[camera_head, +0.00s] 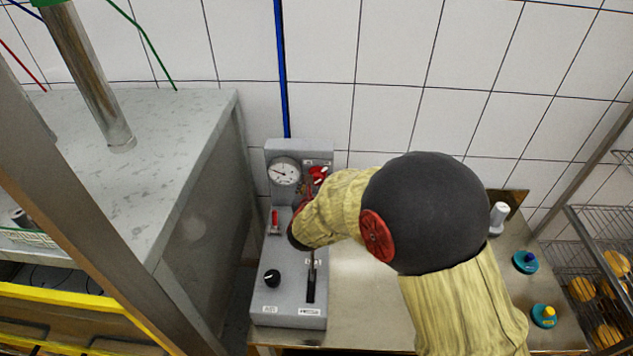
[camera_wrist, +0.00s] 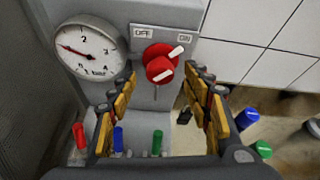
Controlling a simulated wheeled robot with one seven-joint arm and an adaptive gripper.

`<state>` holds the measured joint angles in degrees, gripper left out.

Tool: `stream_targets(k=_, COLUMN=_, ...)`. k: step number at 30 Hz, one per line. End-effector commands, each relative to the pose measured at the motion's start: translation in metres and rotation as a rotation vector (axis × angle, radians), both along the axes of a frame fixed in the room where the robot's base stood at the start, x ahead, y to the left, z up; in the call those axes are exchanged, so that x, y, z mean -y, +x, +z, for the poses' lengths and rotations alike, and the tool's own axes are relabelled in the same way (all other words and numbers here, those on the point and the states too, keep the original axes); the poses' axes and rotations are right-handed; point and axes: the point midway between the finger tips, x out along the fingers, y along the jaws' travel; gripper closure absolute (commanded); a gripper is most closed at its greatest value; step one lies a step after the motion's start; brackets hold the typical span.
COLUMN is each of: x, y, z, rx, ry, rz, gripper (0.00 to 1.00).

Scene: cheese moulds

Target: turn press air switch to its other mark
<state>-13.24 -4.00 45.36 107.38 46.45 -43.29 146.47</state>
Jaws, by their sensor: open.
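The press air switch (camera_wrist: 160,62) is a red knob with white marks on the grey panel, below an OFF label (camera_wrist: 143,32) and an ON label (camera_wrist: 185,38). One white mark points up and right, towards the ON side. In the head view the red switch (camera_head: 318,172) shows beside the gauge. My gripper (camera_wrist: 161,84) is open, its yellow-padded fingers either side of and just below the knob in the wrist view. I cannot tell whether they touch it. In the head view my arm mostly hides the gripper.
A pressure gauge (camera_head: 284,171) is left of the switch. Red, blue and green levers (camera_wrist: 118,139) stand below it. A black knob (camera_head: 271,277) and slotted lever (camera_head: 311,285) are at the front.

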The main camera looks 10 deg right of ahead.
Motion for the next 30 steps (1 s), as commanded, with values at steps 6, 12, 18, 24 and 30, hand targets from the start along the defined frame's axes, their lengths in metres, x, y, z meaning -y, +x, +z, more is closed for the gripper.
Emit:
stream_targets(k=6, x=0.007, y=0.020, z=-0.009, rx=-0.002, ry=0.000, rz=0.000, gripper=0.51)
stream_targets(k=12, x=0.009, y=0.025, z=-0.012, rx=-0.002, ry=0.000, rz=0.001, gripper=0.51)
stream_targets(k=18, x=0.009, y=0.025, z=-0.011, rx=-0.001, ry=0.000, rz=0.001, gripper=0.51)
stream_targets(k=24, x=0.009, y=0.025, z=-0.011, rx=-0.001, ry=0.000, rz=0.001, gripper=0.62)
stream_targets(k=30, x=0.009, y=0.025, z=-0.011, rx=-0.001, ry=0.000, rz=0.001, gripper=0.73)
